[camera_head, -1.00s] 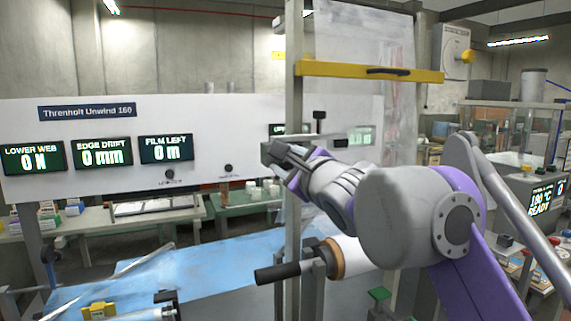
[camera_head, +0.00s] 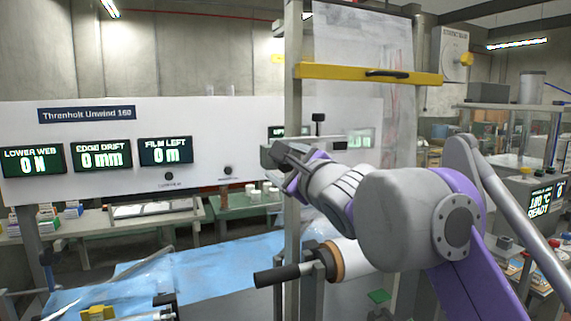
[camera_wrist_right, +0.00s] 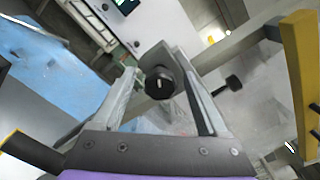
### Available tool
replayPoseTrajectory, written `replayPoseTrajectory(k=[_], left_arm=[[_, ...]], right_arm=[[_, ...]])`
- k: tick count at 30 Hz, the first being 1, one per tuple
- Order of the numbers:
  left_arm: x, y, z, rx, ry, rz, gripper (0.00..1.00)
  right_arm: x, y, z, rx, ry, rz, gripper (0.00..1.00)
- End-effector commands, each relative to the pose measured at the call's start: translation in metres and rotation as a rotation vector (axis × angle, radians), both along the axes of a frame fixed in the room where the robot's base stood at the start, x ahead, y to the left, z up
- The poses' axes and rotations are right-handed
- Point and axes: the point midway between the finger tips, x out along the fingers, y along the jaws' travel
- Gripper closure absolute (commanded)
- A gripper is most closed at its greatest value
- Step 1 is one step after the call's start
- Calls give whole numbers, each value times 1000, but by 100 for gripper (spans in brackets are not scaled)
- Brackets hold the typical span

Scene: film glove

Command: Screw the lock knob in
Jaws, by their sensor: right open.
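A round black knob (camera_wrist_right: 159,83) with a pale mark on its face shows in the right wrist view, in front of a grey block. I take it to be the lock knob. My right gripper (camera_wrist_right: 157,70) is open, with one finger on each side of the knob; I cannot tell whether either touches it. In the head view my right gripper (camera_head: 276,151) is at the upright metal post (camera_head: 293,215), and the knob is hidden there. My left gripper is not in view.
A second black knob (camera_head: 319,117) on a stem stands just right of the post. A yellow bar (camera_head: 345,73) crosses above. A film roll (camera_head: 350,258) and black handle (camera_head: 276,275) lie below my right arm. The display panel (camera_head: 100,115) stands left.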

Motion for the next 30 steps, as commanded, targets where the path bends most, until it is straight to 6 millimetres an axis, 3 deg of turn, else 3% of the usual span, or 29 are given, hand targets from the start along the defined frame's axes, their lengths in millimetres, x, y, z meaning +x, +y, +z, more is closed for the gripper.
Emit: replayPoseTrajectory(k=[7,21,30], left_arm=[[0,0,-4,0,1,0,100],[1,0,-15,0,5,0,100],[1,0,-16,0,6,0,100]], right_arm=[[-18,-6,0,0,-1,-1,24],[-93,-31,-1,-1,1,-1,24],[-103,-33,0,0,0,0,24]])
